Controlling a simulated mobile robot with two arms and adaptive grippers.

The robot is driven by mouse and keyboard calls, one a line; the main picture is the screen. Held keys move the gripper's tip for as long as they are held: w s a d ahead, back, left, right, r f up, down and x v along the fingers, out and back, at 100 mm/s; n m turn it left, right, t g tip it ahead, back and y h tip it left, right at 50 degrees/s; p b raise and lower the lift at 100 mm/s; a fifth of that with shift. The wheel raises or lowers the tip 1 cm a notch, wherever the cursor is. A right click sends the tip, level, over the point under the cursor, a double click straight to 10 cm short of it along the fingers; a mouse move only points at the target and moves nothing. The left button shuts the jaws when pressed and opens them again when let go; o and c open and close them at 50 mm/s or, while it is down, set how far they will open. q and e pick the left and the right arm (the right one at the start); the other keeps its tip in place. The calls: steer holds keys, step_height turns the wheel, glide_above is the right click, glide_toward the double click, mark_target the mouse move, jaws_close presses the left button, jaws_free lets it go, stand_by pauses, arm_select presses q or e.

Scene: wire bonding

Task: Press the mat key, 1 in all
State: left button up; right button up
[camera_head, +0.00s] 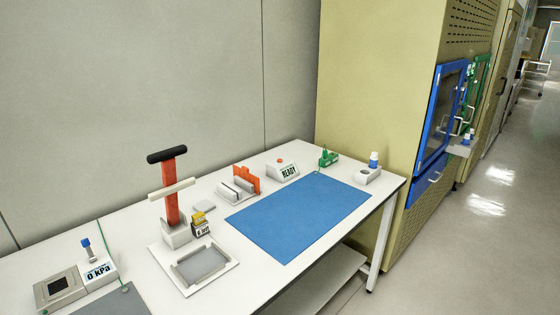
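A blue mat (300,214) lies flat on the right half of the white table (140,220). Behind it stands a small white box (284,174) with a display reading READY and an orange-red button on top. A small green device (328,157) sits at the mat's back corner, with a thin green line near it. A white block with a blue-topped knob (373,164) stands right of the mat. I cannot tell which of these is the mat key. Neither of my grippers is in view.
A red upright tool with a black handle (170,185) stands mid-table, behind a white tray (197,262). An orange-and-white holder (240,185) stands behind the mat. A box reading 0 kPa (97,271) is at the left. A beige cabinet (375,80) borders the right.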

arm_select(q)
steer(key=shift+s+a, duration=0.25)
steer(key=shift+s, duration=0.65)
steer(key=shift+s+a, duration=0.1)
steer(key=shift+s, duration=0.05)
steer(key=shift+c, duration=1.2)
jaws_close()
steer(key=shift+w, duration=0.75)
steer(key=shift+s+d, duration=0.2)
